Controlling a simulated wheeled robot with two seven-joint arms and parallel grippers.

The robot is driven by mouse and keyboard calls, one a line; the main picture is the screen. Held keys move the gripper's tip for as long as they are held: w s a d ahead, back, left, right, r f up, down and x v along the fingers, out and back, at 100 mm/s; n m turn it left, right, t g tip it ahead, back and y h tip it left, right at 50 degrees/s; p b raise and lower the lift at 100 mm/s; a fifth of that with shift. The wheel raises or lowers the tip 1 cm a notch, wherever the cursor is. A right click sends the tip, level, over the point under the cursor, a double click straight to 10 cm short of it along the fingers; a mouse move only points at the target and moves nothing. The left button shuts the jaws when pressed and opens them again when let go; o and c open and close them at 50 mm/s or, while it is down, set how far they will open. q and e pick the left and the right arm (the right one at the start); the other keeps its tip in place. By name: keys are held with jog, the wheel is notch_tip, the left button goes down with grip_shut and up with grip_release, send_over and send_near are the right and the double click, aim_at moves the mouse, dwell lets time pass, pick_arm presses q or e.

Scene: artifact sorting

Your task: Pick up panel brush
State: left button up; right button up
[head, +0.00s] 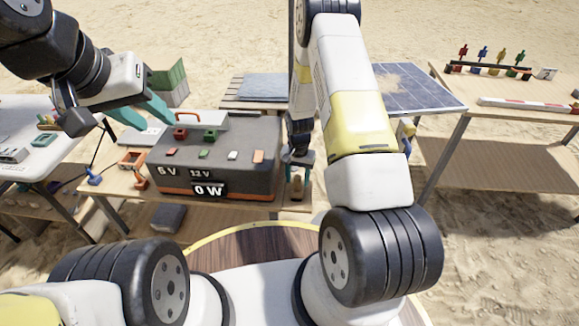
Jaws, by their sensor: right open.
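A small upright tan and dark object (297,185), which may be the panel brush, stands at the right end of the middle table; I cannot make out its bristles. My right gripper (300,165) is open, pointing down just above or around this object; whether it touches is unclear. My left gripper (148,116) has teal fingers apart, in the air over the left part of the middle table, with nothing visible between them. The solar panel (425,88) lies at the back right, partly hidden by my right arm.
A white table (60,160) stands left. A wooden table (520,125) with coloured figures stands right. A yellow and blue item (405,132) shows beside my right arm.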

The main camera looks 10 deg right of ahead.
grip_shut()
jog(key=shift+r, duration=0.15)
